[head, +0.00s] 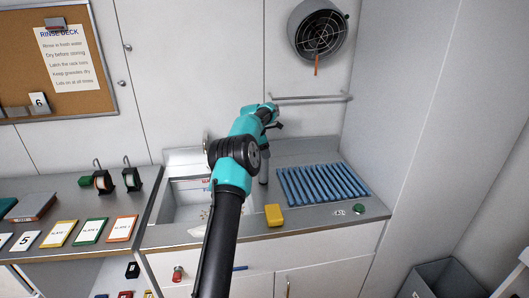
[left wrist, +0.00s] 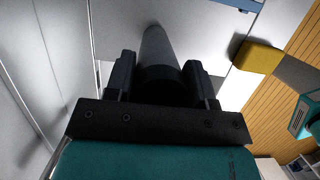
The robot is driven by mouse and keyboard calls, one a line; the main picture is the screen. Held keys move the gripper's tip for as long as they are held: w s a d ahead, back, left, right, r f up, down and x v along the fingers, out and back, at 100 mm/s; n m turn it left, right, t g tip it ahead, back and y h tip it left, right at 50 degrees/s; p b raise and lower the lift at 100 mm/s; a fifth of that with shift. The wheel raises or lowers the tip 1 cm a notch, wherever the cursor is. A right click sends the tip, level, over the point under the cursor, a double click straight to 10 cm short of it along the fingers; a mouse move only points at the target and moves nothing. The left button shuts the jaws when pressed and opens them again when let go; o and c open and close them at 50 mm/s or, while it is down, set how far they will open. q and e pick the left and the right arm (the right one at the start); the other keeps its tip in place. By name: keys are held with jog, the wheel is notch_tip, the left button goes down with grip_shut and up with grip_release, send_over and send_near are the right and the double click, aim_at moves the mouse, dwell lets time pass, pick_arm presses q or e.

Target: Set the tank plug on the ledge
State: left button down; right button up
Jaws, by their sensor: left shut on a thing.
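My left gripper (head: 270,127) is over the counter behind the sink's right side, partly hidden by its own arm. In the left wrist view its two fingers (left wrist: 158,82) are shut on a grey cylinder (left wrist: 158,50), dark near the fingers and lighter toward its far end. A grey cylinder (head: 263,169) hangs below the gripper in the head view. I cannot tell for sure whether it is the tank plug. A small green round piece (head: 358,209) lies at the counter's front right. The metal counter (head: 315,214) has a raised back edge. My right gripper is out of view.
A yellow block (head: 274,215) sits on the counter's front edge, also in the left wrist view (left wrist: 258,57). A blue ribbed rack (head: 322,184) lies to the right. The sink (head: 182,202) is left of my arm. A rail (head: 312,97) and round fan (head: 318,30) are on the wall.

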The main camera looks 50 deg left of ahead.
pick_arm(q)
jog(key=shift+f, duration=0.1)
jog(key=shift+c, duration=2.4)
grip_release()
jog(key=v, duration=1.2)
